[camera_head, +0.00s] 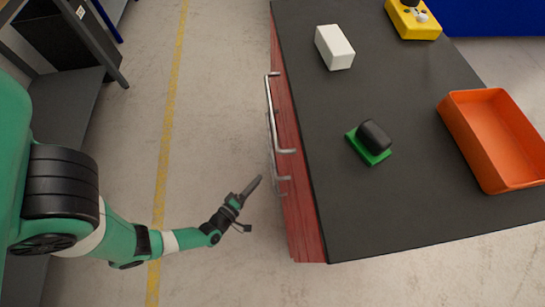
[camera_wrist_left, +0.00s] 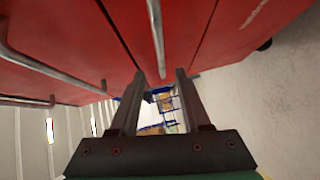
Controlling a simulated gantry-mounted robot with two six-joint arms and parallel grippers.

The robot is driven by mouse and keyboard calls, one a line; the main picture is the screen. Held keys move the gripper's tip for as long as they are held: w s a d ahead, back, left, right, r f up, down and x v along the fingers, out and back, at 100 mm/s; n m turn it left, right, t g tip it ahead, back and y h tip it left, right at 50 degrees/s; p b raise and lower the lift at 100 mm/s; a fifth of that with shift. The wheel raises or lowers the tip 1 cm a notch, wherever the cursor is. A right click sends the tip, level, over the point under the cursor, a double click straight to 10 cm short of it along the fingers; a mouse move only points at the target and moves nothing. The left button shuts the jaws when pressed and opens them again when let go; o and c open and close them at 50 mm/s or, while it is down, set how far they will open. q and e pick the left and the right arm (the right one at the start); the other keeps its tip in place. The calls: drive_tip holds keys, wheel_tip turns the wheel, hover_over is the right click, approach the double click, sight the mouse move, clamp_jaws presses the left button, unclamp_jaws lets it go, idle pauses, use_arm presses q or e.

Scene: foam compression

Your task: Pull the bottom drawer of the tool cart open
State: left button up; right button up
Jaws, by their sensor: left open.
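The red tool cart (camera_head: 298,205) with a dark top stands right of centre in the head view. Its silver bar handles (camera_head: 270,115) run along its left side, stacked one under another. My left gripper (camera_head: 256,184) is beside the cart's drawer face, near its front end, apart from the handles in that view. In the left wrist view, the gripper (camera_wrist_left: 160,78) is open, with red drawer fronts (camera_wrist_left: 100,35) above it. One handle bar (camera_wrist_left: 157,40) comes down close to the fingertips; I cannot tell whether it lies between them. My right gripper is not in view.
On the cart top (camera_head: 400,215) are a white block (camera_head: 335,47), a black object on a green base (camera_head: 373,140), an orange bin (camera_head: 492,140) and a yellow control box (camera_head: 413,20). Grey shelving (camera_head: 75,50) stands at the left. The floor between (camera_head: 200,110) is clear.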

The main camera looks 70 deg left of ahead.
sight(271, 163)
use_arm(q)
drive_tip(key=b+x, duration=0.3)
drive_tip(key=x, duration=0.7)
drive_tip(key=shift+a+b, duration=0.25)
drive_tip(key=shift+b, duration=0.1)
clamp_jaws()
idle(0.8)
